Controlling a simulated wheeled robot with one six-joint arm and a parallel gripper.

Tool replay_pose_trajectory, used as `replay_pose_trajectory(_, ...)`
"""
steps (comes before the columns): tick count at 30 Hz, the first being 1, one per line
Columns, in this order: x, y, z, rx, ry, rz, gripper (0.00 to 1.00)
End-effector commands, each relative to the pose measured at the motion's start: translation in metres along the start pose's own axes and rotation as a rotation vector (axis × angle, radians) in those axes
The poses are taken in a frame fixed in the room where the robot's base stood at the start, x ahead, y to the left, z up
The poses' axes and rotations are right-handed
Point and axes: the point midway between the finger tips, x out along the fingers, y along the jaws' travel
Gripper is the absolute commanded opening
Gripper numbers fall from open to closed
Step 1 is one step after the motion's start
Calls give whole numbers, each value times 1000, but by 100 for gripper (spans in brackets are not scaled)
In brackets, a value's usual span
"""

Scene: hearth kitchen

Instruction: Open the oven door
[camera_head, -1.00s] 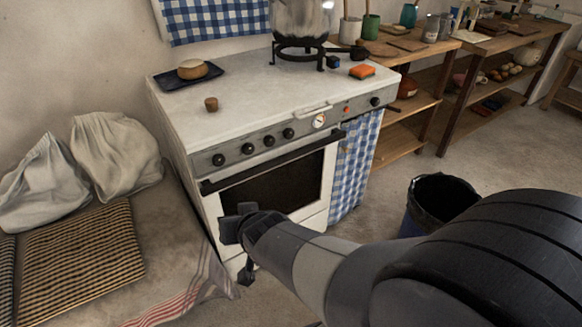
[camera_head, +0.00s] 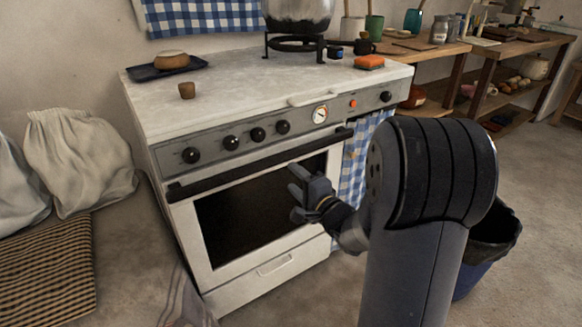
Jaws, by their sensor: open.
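The white oven (camera_head: 222,262) stands in the middle of the view with its door shut. A dark window (camera_head: 245,215) fills most of the door. The long black door handle (camera_head: 235,169) runs along the top of the door, below the knobs. My gripper (camera_head: 296,191) is open and empty in front of the right part of the door, a little below the handle in the picture. I see no contact with the handle, though the exact gap is hard to judge.
A blue bin with a dark liner (camera_head: 487,245) stands right of my arm. Sacks (camera_head: 78,158) lie at left.

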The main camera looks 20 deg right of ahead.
Motion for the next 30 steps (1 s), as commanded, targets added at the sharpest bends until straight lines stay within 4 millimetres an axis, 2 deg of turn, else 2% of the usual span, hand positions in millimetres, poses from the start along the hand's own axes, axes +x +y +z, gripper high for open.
replay_pose_trajectory(5,20,1,1,0,-5,-3,51)
replay_pose_trajectory(12,66,2,1,0,-4,-3,51)
replay_pose_trajectory(18,94,1,1,0,-2,-2,51)
replay_pose_trajectory(24,106,0,0,0,-1,0,51)
replay_pose_trajectory(30,107,-1,0,1,0,0,51)
